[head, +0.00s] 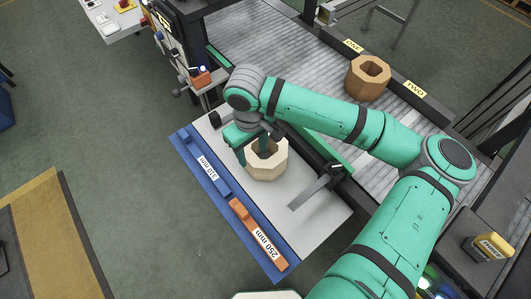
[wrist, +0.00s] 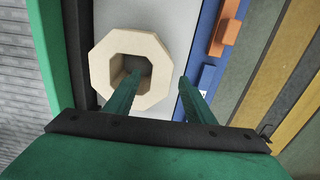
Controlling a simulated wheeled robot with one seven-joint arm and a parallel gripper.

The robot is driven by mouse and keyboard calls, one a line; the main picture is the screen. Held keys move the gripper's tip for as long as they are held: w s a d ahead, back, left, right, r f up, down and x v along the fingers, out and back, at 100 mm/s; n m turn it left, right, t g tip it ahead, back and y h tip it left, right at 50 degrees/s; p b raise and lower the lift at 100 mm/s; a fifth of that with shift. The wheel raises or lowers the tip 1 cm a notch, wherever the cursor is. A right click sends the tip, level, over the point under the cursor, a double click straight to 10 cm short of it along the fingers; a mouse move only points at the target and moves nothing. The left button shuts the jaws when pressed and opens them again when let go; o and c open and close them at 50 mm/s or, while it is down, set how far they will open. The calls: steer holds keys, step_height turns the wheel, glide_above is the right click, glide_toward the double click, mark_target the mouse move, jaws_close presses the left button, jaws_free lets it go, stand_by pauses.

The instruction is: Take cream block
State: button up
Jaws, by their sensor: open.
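The cream block (head: 268,171) is an octagonal ring with an octagonal hole, lying on a light grey plate (head: 305,218) in the head view. It also shows in the wrist view (wrist: 104,68). My gripper (head: 253,152) is open at the block's left side in the head view. In the wrist view my gripper (wrist: 160,76) has one finger over or in the hole and the other outside the ring, with the block's wall between them. Whether the fingers touch the block, and how deep the inner one reaches, I cannot tell.
A blue rail (head: 205,176) with an orange slider (head: 243,214) and measure labels edges the plate. A brown octagonal block (head: 355,80) stands on the roller conveyor (head: 290,45) behind my arm. A metal bracket (head: 315,190) sticks out over the plate right of the cream block.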

steer(key=shift+w+a+f, duration=0.1)
steer(key=shift+a+f, duration=0.05)
steer(key=shift+f, duration=1.8)
steer(key=shift+a+f, duration=0.15)
steer(key=shift+f, duration=1.75)
steer(key=shift+c, duration=0.3)
jaws_close()
